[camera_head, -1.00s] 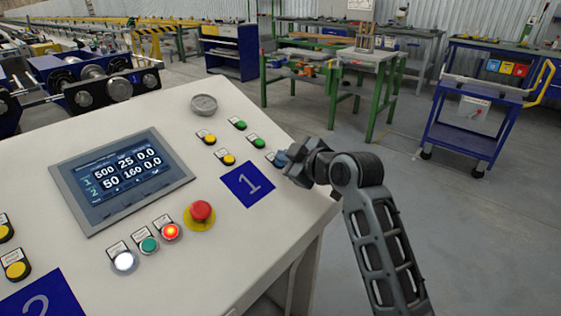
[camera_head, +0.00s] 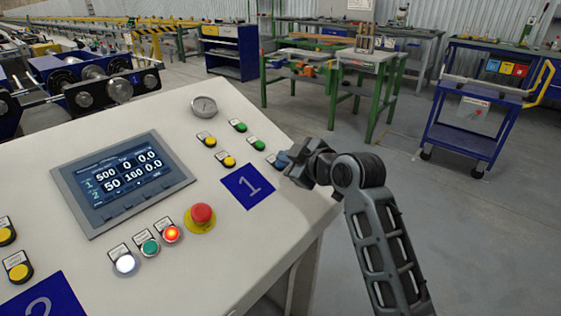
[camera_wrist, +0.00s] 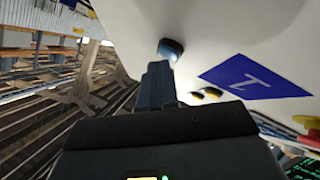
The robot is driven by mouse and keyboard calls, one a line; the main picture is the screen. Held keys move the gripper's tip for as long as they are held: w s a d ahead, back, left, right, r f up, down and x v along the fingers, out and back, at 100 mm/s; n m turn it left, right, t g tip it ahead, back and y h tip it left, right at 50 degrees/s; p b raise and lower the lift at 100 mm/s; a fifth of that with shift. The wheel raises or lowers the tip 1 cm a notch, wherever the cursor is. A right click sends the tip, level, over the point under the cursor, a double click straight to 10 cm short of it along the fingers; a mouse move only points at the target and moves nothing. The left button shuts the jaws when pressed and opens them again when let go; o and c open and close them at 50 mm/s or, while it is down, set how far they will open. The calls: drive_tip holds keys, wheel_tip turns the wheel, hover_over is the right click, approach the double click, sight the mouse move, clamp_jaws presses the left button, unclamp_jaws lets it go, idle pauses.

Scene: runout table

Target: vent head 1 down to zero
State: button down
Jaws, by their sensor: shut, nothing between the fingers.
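A sloped white control panel (camera_head: 120,110) fills the left of the head view. Its screen (camera_head: 122,180) reads 500, 0 and 0.0 in row 1 and 50, 160 and 0.0 in row 2. A blue plate marked 1 (camera_head: 248,186) lies right of the screen. A blue button (camera_head: 281,159) sits at the panel's right edge, partly behind my gripper (camera_head: 290,168). In the wrist view the blue button (camera_wrist: 171,47) is just beyond the tips of my shut, empty gripper (camera_wrist: 158,68). I cannot tell whether they touch.
A round gauge (camera_head: 204,106), green and yellow buttons (camera_head: 229,162), a red emergency stop (camera_head: 202,214) and a lit red button (camera_head: 172,234) share the panel. A blue cart (camera_head: 470,130) and green tables stand behind. The floor to the right is clear.

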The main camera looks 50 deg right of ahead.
drive_tip(key=shift+s+r, duration=0.2)
drive_tip(key=shift+r, duration=0.25)
drive_tip(key=r+p, duration=0.1)
drive_tip(key=s+r+p, duration=0.1)
drive_tip(key=r+p, duration=0.1)
drive_tip(key=s+r+p, duration=0.1)
drive_tip(key=shift+r, duration=0.3)
idle(0.6)
